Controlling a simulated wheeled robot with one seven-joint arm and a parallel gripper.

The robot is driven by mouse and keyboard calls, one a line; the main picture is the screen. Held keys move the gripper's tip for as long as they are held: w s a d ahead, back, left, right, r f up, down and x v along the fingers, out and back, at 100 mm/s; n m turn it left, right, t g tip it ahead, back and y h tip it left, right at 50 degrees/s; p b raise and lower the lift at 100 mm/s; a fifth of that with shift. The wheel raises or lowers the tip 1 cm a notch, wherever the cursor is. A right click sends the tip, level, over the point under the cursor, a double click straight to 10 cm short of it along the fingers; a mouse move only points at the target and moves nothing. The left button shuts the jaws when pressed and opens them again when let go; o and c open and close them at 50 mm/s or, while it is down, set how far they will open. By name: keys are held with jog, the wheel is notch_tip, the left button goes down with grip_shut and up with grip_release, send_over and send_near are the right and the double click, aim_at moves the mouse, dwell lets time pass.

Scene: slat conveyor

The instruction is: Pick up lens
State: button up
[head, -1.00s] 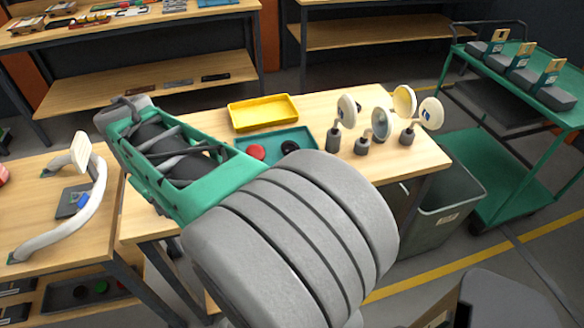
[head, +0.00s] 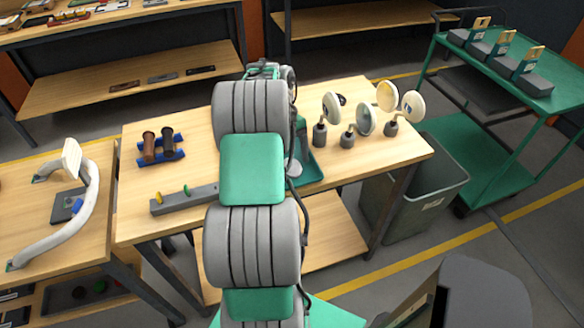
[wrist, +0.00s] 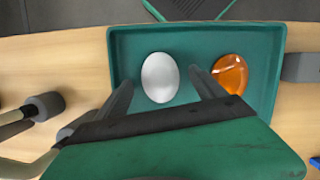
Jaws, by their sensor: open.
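In the wrist view a shallow green tray (wrist: 118,45) holds a smooth white oval lens (wrist: 158,78) on the left and a glossy orange disc (wrist: 229,74) on the right. My gripper (wrist: 160,76) is open above the tray. In that picture one finger is left of the white lens and the other is right of it, between it and the orange disc. Whether a finger touches the lens, I cannot tell. In the head view the tray (head: 313,170) shows only its right part, with a pale disc (head: 294,168) in it; my arm hides the rest and the gripper tips.
Several round heads on grey stands (head: 366,120) are right of the tray. A grey bar (head: 184,199) with yellow and green knobs and a blue rack (head: 160,150) with brown cylinders lie to the left. A grey bin (head: 420,200) stands beside the table.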

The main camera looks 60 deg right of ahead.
jog(key=shift+c, duration=0.5)
jog(key=c, duration=1.3)
